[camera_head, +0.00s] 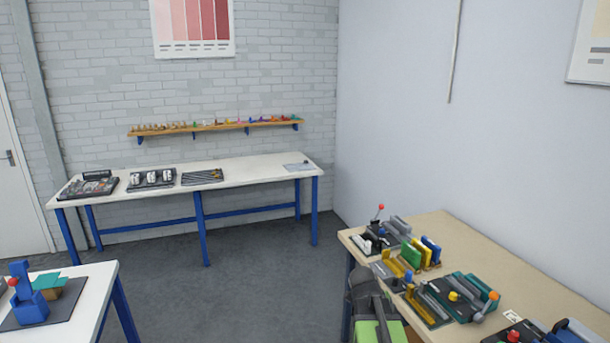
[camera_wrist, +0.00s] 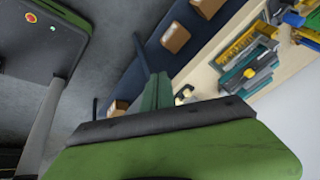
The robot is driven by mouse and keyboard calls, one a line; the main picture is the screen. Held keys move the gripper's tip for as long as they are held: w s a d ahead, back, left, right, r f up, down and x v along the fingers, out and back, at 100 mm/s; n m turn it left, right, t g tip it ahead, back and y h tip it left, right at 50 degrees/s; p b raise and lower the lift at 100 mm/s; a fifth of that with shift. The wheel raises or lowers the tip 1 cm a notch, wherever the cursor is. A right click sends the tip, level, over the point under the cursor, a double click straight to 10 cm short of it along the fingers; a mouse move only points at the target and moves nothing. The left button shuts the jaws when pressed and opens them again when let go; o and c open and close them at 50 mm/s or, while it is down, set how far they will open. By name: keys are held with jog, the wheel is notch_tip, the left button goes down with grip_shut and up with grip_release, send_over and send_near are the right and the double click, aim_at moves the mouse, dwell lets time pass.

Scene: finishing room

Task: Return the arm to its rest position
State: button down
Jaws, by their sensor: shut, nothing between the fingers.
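My gripper (camera_wrist: 150,85) shows in the wrist view as a narrow dark green shape beyond a black edge and a broad green body. Its fingers are together with nothing visible between them. In the head view, my dark grey and green arm is low in the picture, beside the left edge of the wooden-topped bench (camera_head: 445,222). The fingertips cannot be made out there. In the wrist view, the gripper appears in front of the bench side, and I cannot tell how far off it is.
Fixtures, including a green clamp device (camera_head: 470,297), crowd the right bench. A white-topped bench (camera_head: 243,170) stands at the back wall, another table (camera_head: 92,305) at front left. The grey floor (camera_head: 250,270) between is clear.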

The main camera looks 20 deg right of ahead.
jog(key=a+f+n+y, duration=0.2)
jog(key=a+n+y, duration=0.3)
jog(key=a+n, duration=2)
jog(key=shift+w+a+f+t, duration=0.2)
jog(key=shift+a+t, duration=0.1)
jog(key=shift+a, duration=0.55)
